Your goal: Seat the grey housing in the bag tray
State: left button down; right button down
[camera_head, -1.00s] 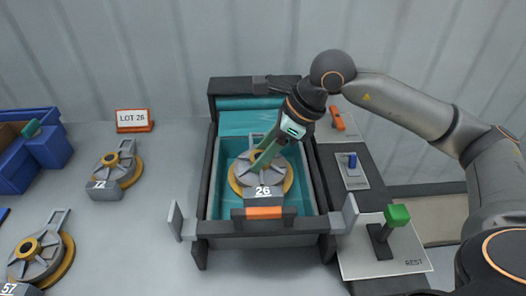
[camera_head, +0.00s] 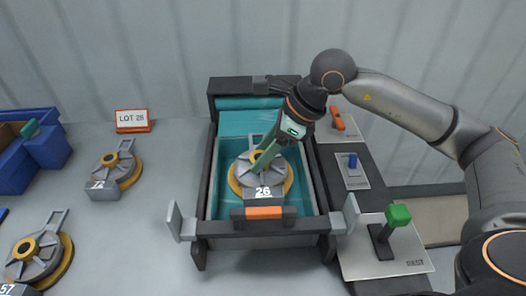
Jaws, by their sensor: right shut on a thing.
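The grey housing marked 26 (camera_head: 272,182) has a ribbed round body on a yellow-brown ring. It sits inside the teal-lined bag tray (camera_head: 224,208), near the middle. Whether it is fully seated I cannot tell. My right gripper (camera_head: 259,163) reaches down from the upper right, with its green fingers at the hub of the housing, and is shut on it. The fingertips partly cover the hub. My left gripper is not in view.
Housings 72 (camera_head: 118,172) and 57 (camera_head: 36,258) lie on the left of the grey table. A LOT 26 sign (camera_head: 132,121) stands behind them, and blue bins (camera_head: 46,150) are at far left. A green-knobbed lever (camera_head: 398,215), a blue switch (camera_head: 352,161) and an orange handle (camera_head: 337,119) are right of the tray.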

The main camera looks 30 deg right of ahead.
aim_at(263, 172)
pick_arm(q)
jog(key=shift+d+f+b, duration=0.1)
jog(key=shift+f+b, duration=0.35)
pick_arm(e)
jog(key=shift+f, duration=0.45)
pick_arm(q)
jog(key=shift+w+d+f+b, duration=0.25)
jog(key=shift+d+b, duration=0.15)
jog(key=shift+b, duration=0.25)
pick_arm(e)
jog(key=shift+f, duration=0.65)
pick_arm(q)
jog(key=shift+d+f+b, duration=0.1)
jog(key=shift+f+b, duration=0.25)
pick_arm(e)
jog(key=shift+f, duration=0.4)
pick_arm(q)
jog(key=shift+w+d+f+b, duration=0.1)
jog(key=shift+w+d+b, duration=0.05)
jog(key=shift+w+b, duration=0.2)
pick_arm(e)
jog(key=shift+f, duration=0.45)
pick_arm(q)
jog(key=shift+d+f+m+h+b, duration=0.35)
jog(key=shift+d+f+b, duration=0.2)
jog(key=shift+b, duration=0.35)
pick_arm(e)
jog(key=shift+f, duration=0.85)
